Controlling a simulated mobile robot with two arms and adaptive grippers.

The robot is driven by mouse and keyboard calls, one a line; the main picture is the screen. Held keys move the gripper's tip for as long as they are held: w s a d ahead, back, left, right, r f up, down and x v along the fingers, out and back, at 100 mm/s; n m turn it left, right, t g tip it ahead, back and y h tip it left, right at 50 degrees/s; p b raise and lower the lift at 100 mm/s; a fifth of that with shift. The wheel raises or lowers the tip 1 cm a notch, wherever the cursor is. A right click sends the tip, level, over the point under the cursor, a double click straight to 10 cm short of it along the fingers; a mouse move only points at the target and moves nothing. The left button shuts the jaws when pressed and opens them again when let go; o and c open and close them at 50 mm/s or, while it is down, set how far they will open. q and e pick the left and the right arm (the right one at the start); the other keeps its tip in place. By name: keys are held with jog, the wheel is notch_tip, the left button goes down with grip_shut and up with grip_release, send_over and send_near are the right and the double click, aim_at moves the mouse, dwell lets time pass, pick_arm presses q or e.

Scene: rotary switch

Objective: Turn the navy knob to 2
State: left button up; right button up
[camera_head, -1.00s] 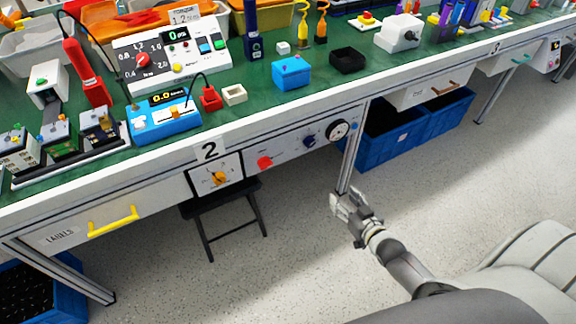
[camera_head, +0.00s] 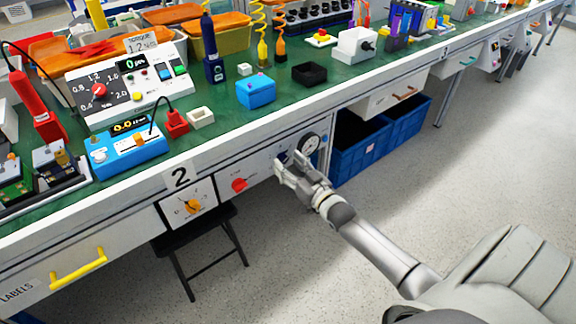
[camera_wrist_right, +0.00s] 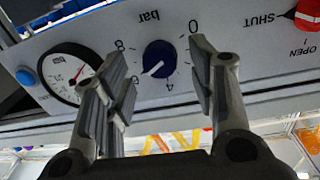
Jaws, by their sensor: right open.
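The navy knob (camera_wrist_right: 160,58) is on a pale panel under the bench's front edge. In the right wrist view, which is upside down, its white pointer points lower left, between the 4 and a mark beside it. The 0 shows at upper right; the 2 is not visible, with a finger over that side. My right gripper (camera_wrist_right: 155,90) is open, its fingers on either side of the knob in the picture; contact cannot be told. In the head view my right gripper (camera_head: 291,165) is at the panel and mostly covers the knob. My left gripper is not in view.
A round gauge (camera_wrist_right: 74,72) and a blue button (camera_wrist_right: 26,76) are beside the knob. A red SHUT/OPEN knob (camera_wrist_right: 308,14) is on its other side. Blue bins (camera_head: 362,150) stand under the bench at right. The floor in front is clear.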

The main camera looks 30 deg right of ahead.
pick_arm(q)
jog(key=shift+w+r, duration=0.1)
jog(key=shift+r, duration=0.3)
pick_arm(e)
jog(key=shift+w, duration=0.55)
jog(key=c, duration=1)
jog(key=shift+n, duration=0.3)
